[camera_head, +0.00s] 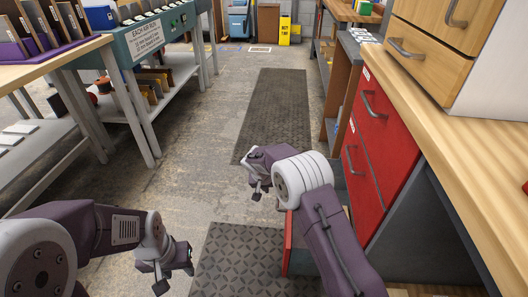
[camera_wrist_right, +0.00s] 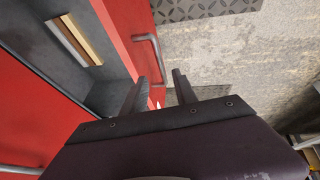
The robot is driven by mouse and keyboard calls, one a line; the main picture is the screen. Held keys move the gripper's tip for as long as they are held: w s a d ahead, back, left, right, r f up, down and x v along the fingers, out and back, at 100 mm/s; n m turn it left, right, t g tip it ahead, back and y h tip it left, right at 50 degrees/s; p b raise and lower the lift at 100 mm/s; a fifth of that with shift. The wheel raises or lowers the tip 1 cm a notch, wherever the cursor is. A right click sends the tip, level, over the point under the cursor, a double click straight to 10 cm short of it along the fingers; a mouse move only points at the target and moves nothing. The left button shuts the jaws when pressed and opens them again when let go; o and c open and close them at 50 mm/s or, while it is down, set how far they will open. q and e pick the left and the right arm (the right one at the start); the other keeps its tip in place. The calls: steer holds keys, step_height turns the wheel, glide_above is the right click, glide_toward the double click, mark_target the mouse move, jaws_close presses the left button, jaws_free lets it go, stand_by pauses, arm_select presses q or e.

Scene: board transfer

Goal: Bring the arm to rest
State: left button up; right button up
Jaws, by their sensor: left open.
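My left gripper (camera_head: 174,280) hangs over the floor at the bottom left of the head view, open and empty. My right gripper (camera_head: 268,193) is above the aisle floor, left of the red drawer cabinet (camera_head: 382,125). In the right wrist view its two fingers (camera_wrist_right: 160,90) stand apart with nothing between them. A red drawer with a grey inside (camera_wrist_right: 105,70) is pulled out there, and a thin board with a light face and brown edge (camera_wrist_right: 77,40) lies in it. My right arm hides most of this drawer in the head view.
A wooden workbench (camera_head: 455,165) runs along the right above the red cabinet. A bench with dark boards (camera_head: 45,70) and a green-grey table (camera_head: 150,50) stand at the left. Patterned dark mats (camera_head: 275,105) lie on the floor; the aisle between is clear.

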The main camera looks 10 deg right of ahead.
steer(key=shift+d, duration=0.1)
steer(key=d+r+m+t+p, duration=0.15)
steer(key=d+r, duration=0.25)
steer(key=r, duration=0.6)
steer(key=s+d+r+m+g+p, duration=0.1)
steer(key=s+d+r+p, duration=0.1)
steer(key=s+d+r, duration=0.4)
steer(key=s+a+f+n+g+y, duration=0.2)
steer(key=s+f, duration=0.1)
steer(key=s, duration=0.9)
steer(key=s+a+f+n+g+y, duration=0.1)
steer(key=s+a+f+n, duration=0.15)
steer(key=s, duration=0.95)
step_height(320, 180, up, 38)
steer(key=d+p, duration=0.1)
steer(key=p, duration=3.8)
steer(key=shift+w, duration=0.25)
steer(key=shift+f, duration=0.1)
